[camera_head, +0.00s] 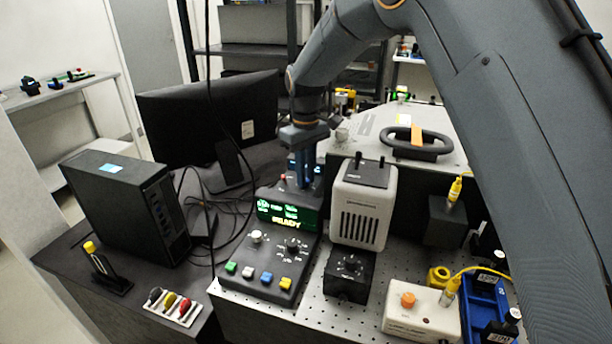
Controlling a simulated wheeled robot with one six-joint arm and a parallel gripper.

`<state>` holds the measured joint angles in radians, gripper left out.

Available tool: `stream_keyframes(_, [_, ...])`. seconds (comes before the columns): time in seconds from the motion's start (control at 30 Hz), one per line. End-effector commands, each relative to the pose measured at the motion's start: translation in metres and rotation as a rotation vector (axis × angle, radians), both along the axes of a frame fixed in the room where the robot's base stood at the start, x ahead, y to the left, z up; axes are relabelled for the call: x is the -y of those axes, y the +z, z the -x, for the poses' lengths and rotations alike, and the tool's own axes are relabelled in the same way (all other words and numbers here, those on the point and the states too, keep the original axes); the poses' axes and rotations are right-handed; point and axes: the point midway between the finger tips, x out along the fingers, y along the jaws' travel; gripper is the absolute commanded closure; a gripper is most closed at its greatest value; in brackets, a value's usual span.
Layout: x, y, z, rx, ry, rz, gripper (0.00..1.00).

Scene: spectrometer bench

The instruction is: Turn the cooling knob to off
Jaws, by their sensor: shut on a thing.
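My gripper (306,178) points down just behind the lit green display of the control console (258,278). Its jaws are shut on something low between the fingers. The display and the fingers hide what it is, and I cannot make out a cooling knob there. A silver-topped knob (257,237) and a black knob with a marked dial (293,245) show on the console's sloping front, apart from my gripper. Another black knob (351,262) sits on a small black box to the right, also clear of it. No label reading cooling is legible.
A pale vented unit (362,208) stands close to the right of my gripper. A monitor (207,115) and a black computer case (125,205) stand left, with loose cables between. A white box with an orange knob (422,312) and a blue tray (486,300) are front right.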

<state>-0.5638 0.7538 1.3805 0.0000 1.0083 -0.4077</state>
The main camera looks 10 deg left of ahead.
Motion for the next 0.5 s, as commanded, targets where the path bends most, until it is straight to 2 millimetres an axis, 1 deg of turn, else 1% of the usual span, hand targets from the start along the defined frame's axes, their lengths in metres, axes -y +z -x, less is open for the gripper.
stream_keyframes(0.5, [-0.0006,0.0005,-0.0009,0.003,0.481,-0.002,1.00])
